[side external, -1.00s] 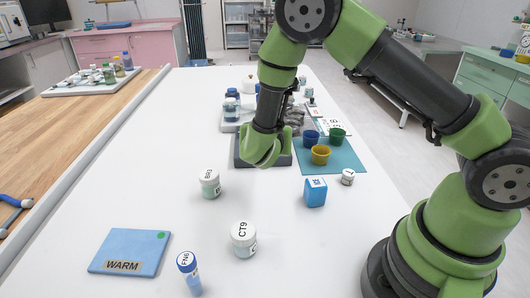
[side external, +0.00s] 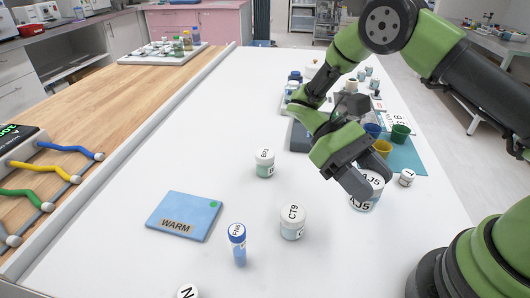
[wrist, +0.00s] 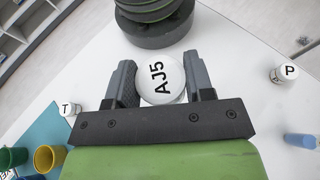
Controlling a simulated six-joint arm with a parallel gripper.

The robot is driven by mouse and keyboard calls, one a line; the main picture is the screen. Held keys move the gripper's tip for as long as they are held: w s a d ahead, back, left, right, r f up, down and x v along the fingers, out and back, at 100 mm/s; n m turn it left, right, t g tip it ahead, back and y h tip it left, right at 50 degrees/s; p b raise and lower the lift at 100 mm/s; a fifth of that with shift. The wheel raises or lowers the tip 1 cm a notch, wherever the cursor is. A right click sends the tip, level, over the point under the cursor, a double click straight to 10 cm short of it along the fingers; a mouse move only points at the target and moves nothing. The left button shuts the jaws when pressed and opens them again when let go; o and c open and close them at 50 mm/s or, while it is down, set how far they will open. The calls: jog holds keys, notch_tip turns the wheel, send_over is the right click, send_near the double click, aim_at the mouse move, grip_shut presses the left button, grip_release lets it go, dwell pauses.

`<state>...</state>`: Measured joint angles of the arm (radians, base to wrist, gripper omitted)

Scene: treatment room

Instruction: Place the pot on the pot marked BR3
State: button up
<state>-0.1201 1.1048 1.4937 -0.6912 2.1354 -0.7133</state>
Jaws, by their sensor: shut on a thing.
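My gripper (side external: 378,182) is shut on a white-lidded pot marked AJ5 (side external: 367,197), right of centre in the side view. In the wrist view, the pot's lid (wrist: 160,78) sits between the two fingers. I cannot tell how far the pot is above the table. A white-lidded pot with a pale green body (side external: 264,163) stands upright to the left of my gripper, apart from it. Its label may read BR3 but is too small to be sure. Nothing is seen on its lid.
Pot CT9 (side external: 293,222), a blue-capped tube (side external: 238,243) and a blue WARM pad (side external: 185,216) are nearer the camera. Coloured cups (side external: 400,133) stand on a teal mat (side external: 411,159) behind, by a small pot marked T (side external: 407,177). White table (side external: 225,130) is bare at centre left.

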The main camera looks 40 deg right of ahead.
jog(key=w+a+r+m+t+y, duration=0.1)
jog(key=w+a+m+t+y, duration=0.55)
jog(key=w+m+y, duration=0.4)
jog(key=w+d+r+m+t+y, duration=0.1)
jog(key=w+d+r+m+t, duration=0.15)
jog(key=w+m+t, duration=0.45)
jog(key=w+d+r+m+t+y, duration=0.1)
jog(key=w+r+m+t, duration=0.3)
jog(key=w+m+t, duration=0.3)
send_over(265, 153)
jog(key=shift+m, duration=0.25)
notch_tip(265, 153, down, 10)
jog(key=shift+r, duration=0.15)
jog(key=o, duration=0.9)
